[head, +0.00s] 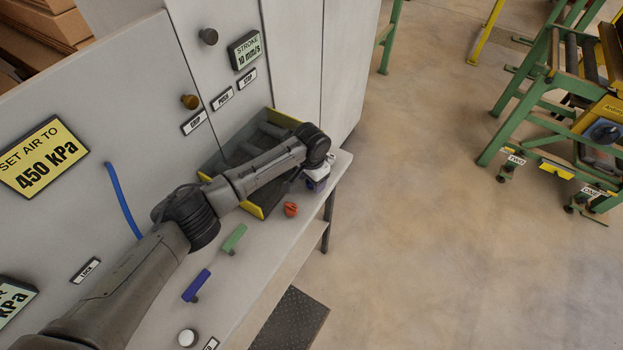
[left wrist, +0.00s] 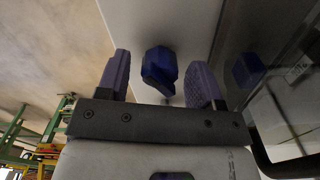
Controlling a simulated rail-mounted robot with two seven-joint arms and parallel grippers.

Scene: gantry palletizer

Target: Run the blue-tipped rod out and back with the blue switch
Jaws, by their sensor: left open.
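In the left wrist view the left gripper (left wrist: 159,80) is open. A dark blue knob (left wrist: 160,66), which looks like the blue switch, stands between its two fingers, with a gap on each side. A blue lever (head: 197,285) also lies on the shelf nearer me. I cannot make out a blue-tipped rod. My right gripper is not in view.
A yellow-edged tray (head: 258,211) is behind my left forearm. A white button (head: 187,337) is at the near end. Open floor lies right, with green stands (head: 519,110) beyond.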

